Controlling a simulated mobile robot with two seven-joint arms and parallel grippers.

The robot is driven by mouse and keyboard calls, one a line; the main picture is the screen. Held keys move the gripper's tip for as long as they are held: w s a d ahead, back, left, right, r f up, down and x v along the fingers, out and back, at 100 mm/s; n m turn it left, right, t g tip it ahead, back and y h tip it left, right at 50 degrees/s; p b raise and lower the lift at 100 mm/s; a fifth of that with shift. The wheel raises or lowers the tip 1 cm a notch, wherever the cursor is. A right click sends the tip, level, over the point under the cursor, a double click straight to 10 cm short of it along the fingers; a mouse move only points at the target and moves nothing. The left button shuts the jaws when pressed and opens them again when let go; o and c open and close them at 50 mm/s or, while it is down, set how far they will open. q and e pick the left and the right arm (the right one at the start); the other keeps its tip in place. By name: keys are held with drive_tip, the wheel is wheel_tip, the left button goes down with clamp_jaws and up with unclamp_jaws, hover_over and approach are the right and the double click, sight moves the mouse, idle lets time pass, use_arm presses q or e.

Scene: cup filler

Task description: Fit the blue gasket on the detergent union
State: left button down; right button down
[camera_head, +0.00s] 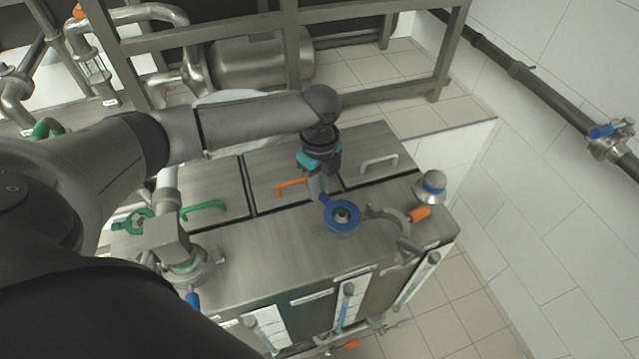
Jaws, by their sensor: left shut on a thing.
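My left gripper (321,194) reaches down over the steel top from the left and is shut on the blue gasket (329,226). The gasket is a flat blue ring, lying about level at the fingertips. A small round grey fitting (342,215) shows through the ring's opening, so the ring lies over or around it. I cannot tell whether the ring touches it or hangs a little above, nor whether this fitting is the detergent union. My right gripper is not in view.
An open metal clamp (388,213) with an orange handle lies just right of the ring. A steel fitting with a blue band (432,186) stands at the right corner. Lids with green (203,209), orange (292,186) and grey (379,161) handles lie behind. A clamped pipe (185,262) stands left.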

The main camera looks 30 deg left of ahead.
use_arm(q)
drive_tip(key=shift+f, duration=0.55)
drive_tip(key=c, duration=0.7)
unclamp_jaws()
drive_tip(key=shift+o, duration=0.2)
drive_tip(key=shift+r, duration=0.1)
wheel_tip(320, 180, up, 20)
drive_tip(key=p, duration=0.8)
